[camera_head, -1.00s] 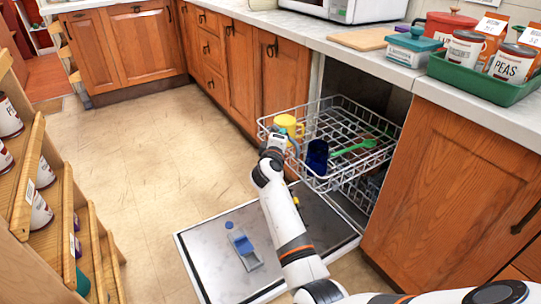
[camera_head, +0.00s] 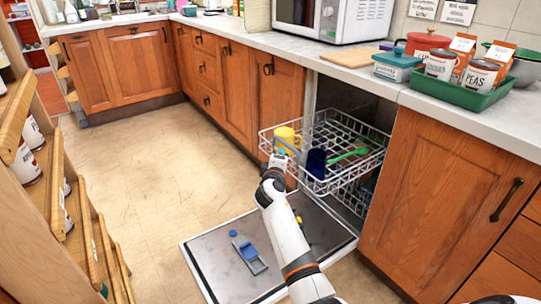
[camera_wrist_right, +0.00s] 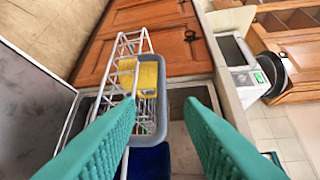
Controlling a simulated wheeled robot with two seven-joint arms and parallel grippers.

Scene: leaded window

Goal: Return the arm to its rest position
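My right arm reaches in from the bottom of the head view. Its gripper (camera_head: 279,160) is at the near left end of the pulled-out upper dishwasher rack (camera_head: 303,170), close to a yellow mug (camera_head: 287,138). In the right wrist view, the two teal fingers (camera_wrist_right: 160,120) stand wide apart with nothing held between them. Beyond them the yellow mug (camera_wrist_right: 147,78) shows through a grey rounded rim (camera_wrist_right: 160,125). A dark blue cup (camera_head: 316,163) and a green utensil (camera_head: 347,156) are also in the rack. My left gripper is not in view.
The open dishwasher door (camera_head: 215,262) lies low, with a blue-and-grey tool (camera_head: 248,252) on it. A wooden shelf (camera_head: 62,200) with cans stands at left. The counter (camera_head: 350,78) above holds a green tray (camera_head: 470,101). Floor (camera_head: 150,150) between is clear.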

